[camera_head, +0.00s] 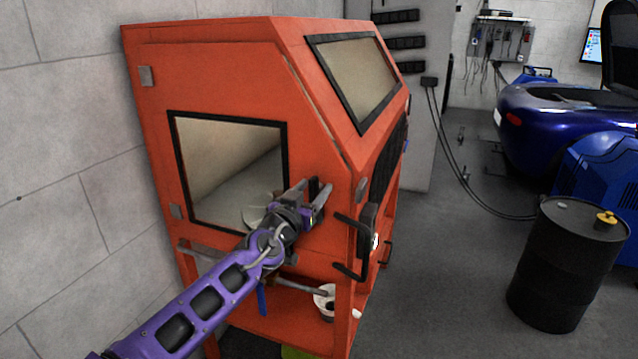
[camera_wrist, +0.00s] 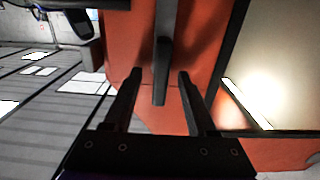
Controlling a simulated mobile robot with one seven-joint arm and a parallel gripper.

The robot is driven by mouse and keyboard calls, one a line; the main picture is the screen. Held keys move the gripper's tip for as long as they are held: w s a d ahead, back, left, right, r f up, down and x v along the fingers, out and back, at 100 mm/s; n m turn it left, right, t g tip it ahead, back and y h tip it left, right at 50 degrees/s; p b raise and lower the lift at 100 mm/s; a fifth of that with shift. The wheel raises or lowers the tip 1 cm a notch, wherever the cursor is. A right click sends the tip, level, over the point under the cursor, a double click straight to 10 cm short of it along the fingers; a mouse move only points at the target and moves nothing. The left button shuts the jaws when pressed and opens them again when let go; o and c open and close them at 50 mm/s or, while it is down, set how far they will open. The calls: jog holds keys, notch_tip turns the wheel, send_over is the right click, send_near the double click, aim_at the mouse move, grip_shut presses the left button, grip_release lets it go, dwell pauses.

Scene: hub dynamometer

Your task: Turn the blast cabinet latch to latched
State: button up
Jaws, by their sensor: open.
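The orange blast cabinet (camera_head: 240,80) stands against the wall, with a windowed side door (camera_head: 150,110) facing me. The latch (camera_head: 314,187) is a short black handle near that door's right edge and looks about upright in the head view. In the wrist view the latch (camera_wrist: 162,75) is a dark bar on the orange panel, running up and down the picture. My gripper (camera_head: 316,194) is open at the latch. In the wrist view my gripper's fingers (camera_wrist: 160,80) lie on both sides of the bar, with a gap showing each side. Contact is not visible.
Black bar handles (camera_head: 350,220) stick out at the cabinet's front corner, right of my gripper. A white cup-like object (camera_head: 325,300) sits on the lower shelf. A black drum (camera_head: 565,265) stands at the right. The floor between is mostly clear.

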jog(key=shift+w, duration=0.2)
grip_shut()
dwell(0.3)
jog(key=shift+n, duration=0.3)
jog(key=n, duration=0.3)
jog(key=shift+a+n, duration=0.15)
jog(key=shift+n, duration=0.15)
jog(key=n, duration=0.2)
jog(key=n+p, duration=0.1)
jog(key=n, duration=0.1)
jog(key=shift+w+a+f+n, duration=0.1)
jog(key=shift+w+a+n, duration=0.1)
jog(key=shift+n, duration=0.1)
jog(key=n+p, duration=0.1)
jog(key=n, duration=0.3)
jog(key=shift+a+f+n, duration=0.1)
jog(key=shift+f+n, duration=0.05)
jog(key=shift+n, duration=0.15)
jog(key=shift+f+n+p, duration=0.15)
jog(key=shift+n+p, duration=0.15)
jog(key=shift+n, duration=0.8)
jog(key=shift+f+n+p, duration=0.1)
jog(key=shift+n+p, duration=0.15)
jog(key=shift+n, duration=0.85)
